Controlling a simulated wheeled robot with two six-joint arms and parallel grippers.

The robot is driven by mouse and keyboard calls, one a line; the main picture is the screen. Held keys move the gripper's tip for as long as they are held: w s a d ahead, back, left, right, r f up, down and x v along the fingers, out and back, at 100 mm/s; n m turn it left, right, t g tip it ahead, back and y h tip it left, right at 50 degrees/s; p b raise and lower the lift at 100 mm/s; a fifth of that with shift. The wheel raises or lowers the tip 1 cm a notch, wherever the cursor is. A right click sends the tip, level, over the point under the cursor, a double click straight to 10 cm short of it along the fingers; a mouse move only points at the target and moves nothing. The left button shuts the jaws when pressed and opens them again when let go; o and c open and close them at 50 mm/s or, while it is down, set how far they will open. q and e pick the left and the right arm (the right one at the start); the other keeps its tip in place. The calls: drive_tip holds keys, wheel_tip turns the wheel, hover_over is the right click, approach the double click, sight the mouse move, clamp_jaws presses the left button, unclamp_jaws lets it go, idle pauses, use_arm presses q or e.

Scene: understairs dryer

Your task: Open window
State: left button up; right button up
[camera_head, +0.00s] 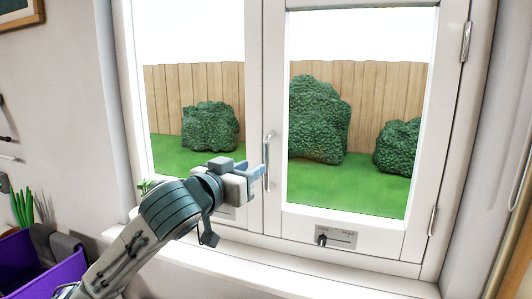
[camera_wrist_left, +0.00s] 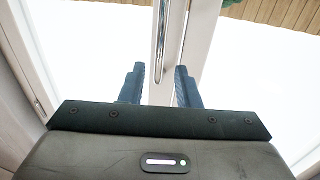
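The white-framed window (camera_head: 275,120) has two panes and looks closed. A slim silver upright handle (camera_head: 267,161) is on the right sash's left edge. My left gripper (camera_head: 260,176) is beside the lower part of this handle, its fingers pointing at the window. In the left wrist view the gripper (camera_wrist_left: 160,72) is open, with its dark blue fingers apart. The handle (camera_wrist_left: 172,28) runs down the picture, and its lower end shows between the fingertips. I cannot tell whether a finger touches it. My right gripper is in neither view.
Hinges (camera_head: 466,42) are on the right sash's right side. A small slider panel (camera_head: 336,239) is on its bottom rail. The white sill (camera_head: 290,275) runs below. A purple bin (camera_head: 62,270) and a green plant (camera_head: 22,207) are at left.

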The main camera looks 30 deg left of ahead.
sight(265, 161)
use_arm(q)
drive_tip(key=w+p, duration=0.2)
drive_tip(key=w, duration=0.5)
drive_tip(key=shift+w+a+p, duration=0.15)
drive_tip(key=shift+w+p, duration=0.05)
drive_tip(key=shift+p, duration=0.15)
drive_tip(key=shift+c, duration=0.3)
clamp_jaws()
